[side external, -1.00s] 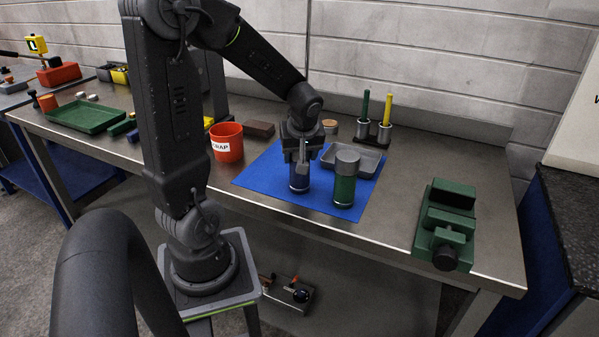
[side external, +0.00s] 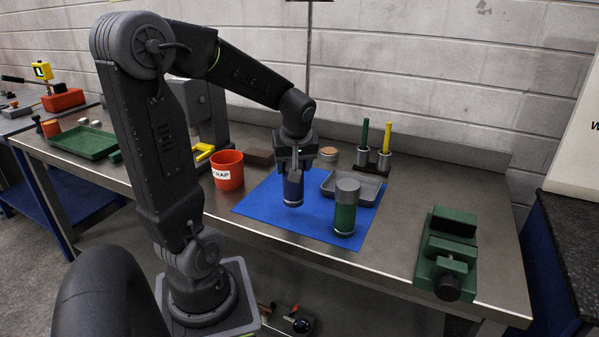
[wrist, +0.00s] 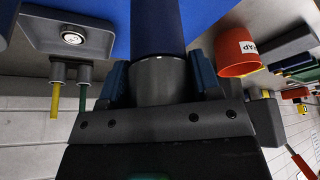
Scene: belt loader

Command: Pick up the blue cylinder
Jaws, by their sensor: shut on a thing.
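The blue cylinder (side external: 292,192) is upright in my gripper (side external: 293,172), above the blue mat (side external: 265,205). Its base looks slightly off the mat. In the wrist view the blue body (wrist: 157,25) runs up from a grey top section (wrist: 158,80), which sits between the two fingers of my gripper (wrist: 158,88). My gripper is shut on it. In the side view the fingers hide much of its upper part.
A green cylinder (side external: 345,214) with a grey cap stands close to the right. A grey tray (side external: 366,192) and peg holder (side external: 372,162) lie behind. A red scrap bucket (side external: 227,172) stands left, a green vise (side external: 446,255) right. The mat's front left is clear.

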